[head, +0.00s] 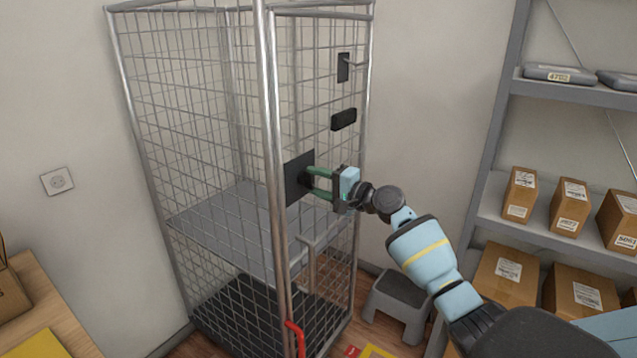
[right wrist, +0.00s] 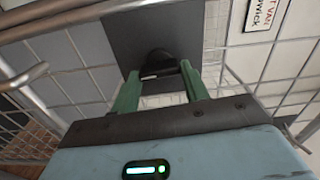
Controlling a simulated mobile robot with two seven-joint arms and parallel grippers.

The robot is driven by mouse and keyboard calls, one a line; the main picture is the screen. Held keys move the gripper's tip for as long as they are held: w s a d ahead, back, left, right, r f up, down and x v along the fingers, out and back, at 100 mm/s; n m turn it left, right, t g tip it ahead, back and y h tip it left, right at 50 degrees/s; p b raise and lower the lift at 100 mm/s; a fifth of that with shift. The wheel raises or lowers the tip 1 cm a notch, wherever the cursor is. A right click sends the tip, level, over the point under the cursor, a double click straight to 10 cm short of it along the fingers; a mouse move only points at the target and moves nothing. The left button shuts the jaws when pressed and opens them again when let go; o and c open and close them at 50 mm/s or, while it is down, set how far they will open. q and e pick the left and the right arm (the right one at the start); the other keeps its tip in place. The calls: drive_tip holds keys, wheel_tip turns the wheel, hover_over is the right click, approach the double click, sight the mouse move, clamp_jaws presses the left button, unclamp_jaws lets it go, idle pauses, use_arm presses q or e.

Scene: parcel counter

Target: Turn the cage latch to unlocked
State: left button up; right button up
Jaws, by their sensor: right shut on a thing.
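The roll cage (head: 268,120) is a tall metal mesh cage with a grey shelf inside. The cage latch (right wrist: 158,60) is a dark knob on a square black plate (head: 294,180) on the cage's mesh side; the plate also shows in the right wrist view (right wrist: 130,35). My right gripper (head: 313,183) has green fingers, which reach to the plate. It is shut on the latch knob, with one finger on each side in the right wrist view (right wrist: 158,85). The fingers partly hide the knob, and I cannot read its lock position. My left gripper is not in view.
A black handle (head: 343,119) and a small dark bracket (head: 343,67) sit higher on the same cage side. A grey step stool (head: 397,303) stands on the floor behind my right arm. Shelves with cartons (head: 568,206) stand at the right. A wooden table (head: 45,310) is at lower left.

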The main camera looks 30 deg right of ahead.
drive_tip(key=shift+r, duration=0.1)
drive_tip(key=o, duration=1)
drive_tip(key=v, duration=0.8)
drive_tip(key=shift+w, duration=0.1)
